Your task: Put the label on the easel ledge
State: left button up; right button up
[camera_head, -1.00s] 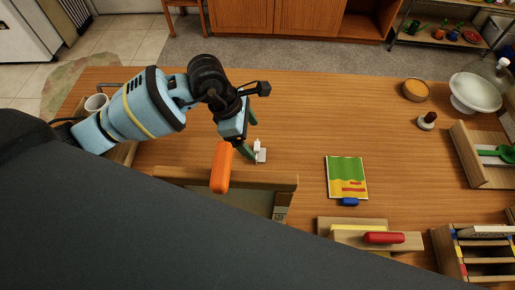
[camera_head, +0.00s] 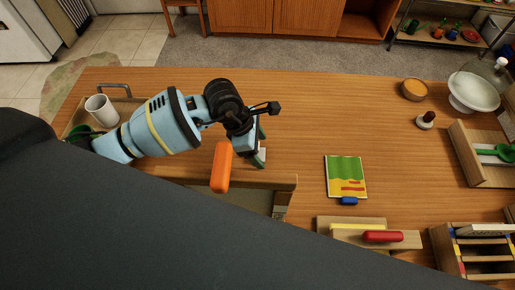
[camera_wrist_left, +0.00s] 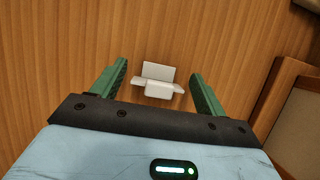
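The label, a small white folded card on a flat base (camera_wrist_left: 158,82), sits on the table in the left wrist view. It also shows in the head view (camera_head: 263,154), partly hidden by my gripper. My left gripper (camera_wrist_left: 157,84) is open, with one green finger on each side of the label and gaps between. The wooden frame with a grey panel (camera_head: 283,182), which looks like the easel, stands just in front of the gripper; its edge also shows in the left wrist view (camera_wrist_left: 285,88). I cannot make out its ledge clearly. My right gripper is not in view.
An orange object (camera_head: 221,168) stands against the frame, close to the gripper. A white mug (camera_head: 101,110) is in a tray at left. A colourful card (camera_head: 346,177) and wooden blocks with a red piece (camera_head: 383,236) are to the right. The middle of the table is clear.

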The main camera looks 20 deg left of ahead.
pick_arm(q)
jog(key=c, duration=0.8)
notch_tip(320, 180, up, 10)
jog(key=shift+c, duration=0.2)
jog(key=shift+s, duration=0.1)
